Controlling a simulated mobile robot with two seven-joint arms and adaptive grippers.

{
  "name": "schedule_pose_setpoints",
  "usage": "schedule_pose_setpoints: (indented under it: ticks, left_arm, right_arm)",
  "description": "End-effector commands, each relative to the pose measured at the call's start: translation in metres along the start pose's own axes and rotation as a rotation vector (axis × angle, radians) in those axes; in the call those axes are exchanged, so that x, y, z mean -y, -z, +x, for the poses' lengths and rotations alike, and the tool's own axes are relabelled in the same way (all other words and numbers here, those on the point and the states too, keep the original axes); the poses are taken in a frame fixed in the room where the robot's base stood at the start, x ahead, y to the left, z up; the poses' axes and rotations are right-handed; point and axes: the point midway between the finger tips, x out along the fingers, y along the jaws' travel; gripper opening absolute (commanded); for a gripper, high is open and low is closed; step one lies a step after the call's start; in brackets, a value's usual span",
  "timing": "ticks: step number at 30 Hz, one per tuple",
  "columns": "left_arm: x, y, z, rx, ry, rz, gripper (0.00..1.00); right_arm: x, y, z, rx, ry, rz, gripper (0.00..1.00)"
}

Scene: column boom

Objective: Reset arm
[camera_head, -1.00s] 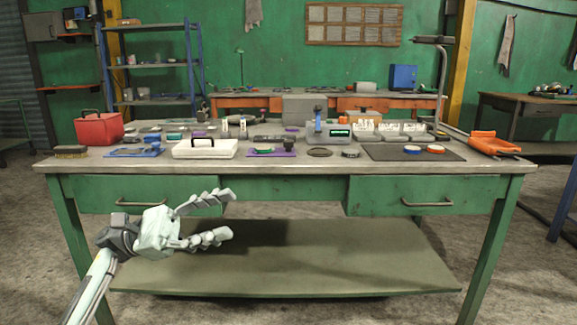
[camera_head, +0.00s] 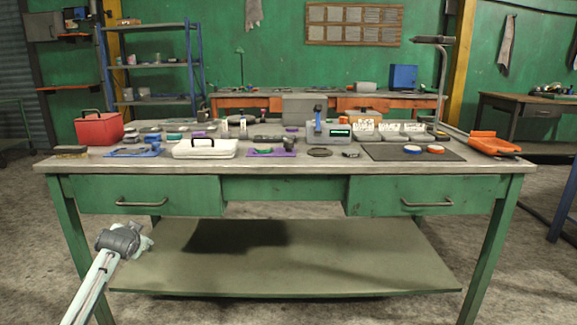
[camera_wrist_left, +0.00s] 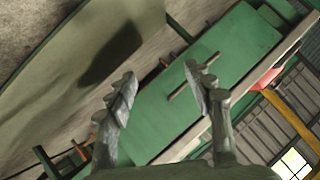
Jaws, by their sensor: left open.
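My left gripper shows in the left wrist view (camera_wrist_left: 160,95) with its two fingers spread apart and nothing between them. In the head view my left wrist and arm come in at the lower left, in front of the workbench (camera_head: 290,167) and below its top; the fingers are mostly hidden there behind the wrist. In the wrist view the gripper faces the bench's green drawer front with its handle. My right gripper is in neither view.
The bench top holds a red box (camera_head: 98,129), a white case (camera_head: 205,149), a grey device (camera_head: 328,132), an orange tool (camera_head: 492,144) and several small items. A lower shelf (camera_head: 370,262) spans the bench legs. The floor left of the bench is clear.

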Motion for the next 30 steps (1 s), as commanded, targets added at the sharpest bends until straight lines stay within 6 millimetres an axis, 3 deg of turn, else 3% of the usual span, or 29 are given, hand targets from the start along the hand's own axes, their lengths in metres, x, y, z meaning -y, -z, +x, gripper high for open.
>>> schedule_pose_setpoints:
  ticks: [5, 6, 11, 16, 20, 24, 27, 30]
  left_arm:
    - [-0.029, -0.063, -0.01, 0.276, -0.09, -0.213, 0.52]
    - [-0.046, -0.079, -0.012, 0.279, -0.104, -0.193, 0.52]
    - [-0.091, -0.131, -0.027, 0.316, -0.151, -0.165, 0.52]
    - [-0.147, -0.201, -0.059, 0.376, -0.217, -0.137, 0.52]
    - [-0.195, -0.27, -0.102, 0.439, -0.282, -0.121, 0.52]
    - [-0.236, -0.34, -0.164, 0.514, -0.349, -0.113, 0.52]
    - [-0.255, -0.378, -0.205, 0.561, -0.386, -0.113, 0.52]
    - [-0.266, -0.403, -0.237, 0.596, -0.41, -0.114, 0.52]
  right_arm:
    - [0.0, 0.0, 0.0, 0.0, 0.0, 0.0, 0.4]
    - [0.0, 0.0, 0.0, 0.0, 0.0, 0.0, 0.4]
    - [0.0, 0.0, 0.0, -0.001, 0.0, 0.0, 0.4]
    - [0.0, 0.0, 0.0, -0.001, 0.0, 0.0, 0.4]
    - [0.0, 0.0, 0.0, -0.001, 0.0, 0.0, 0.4]
    - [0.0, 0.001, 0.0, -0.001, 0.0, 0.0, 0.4]
    - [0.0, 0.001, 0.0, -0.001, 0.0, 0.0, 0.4]
    - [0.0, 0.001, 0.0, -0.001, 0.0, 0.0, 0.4]
